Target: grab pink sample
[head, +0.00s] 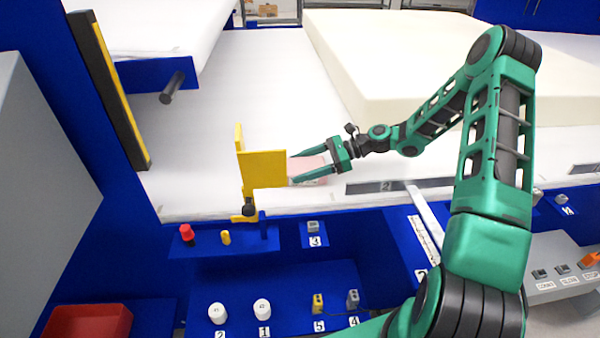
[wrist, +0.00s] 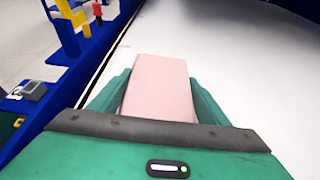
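The pink sample (wrist: 158,88) is a pale pink block lying between the two green fingers of my gripper (wrist: 160,85) in the wrist view. Its near end is hidden behind the gripper body. In the head view, the pink sample (head: 314,166) fills most of the gap between the fingers of my gripper (head: 306,169), over the white surface. The fingers lie close along both sides of it. I cannot tell whether they press on it or only flank it, nor whether it rests on the surface.
A yellow plate (head: 263,169) stands just left of the fingertips. A large cream foam slab (head: 430,60) lies behind my arm. A blue panel with a red knob (head: 186,232) and numbered parts runs along the front. The white surface (head: 240,80) is clear behind the yellow plate.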

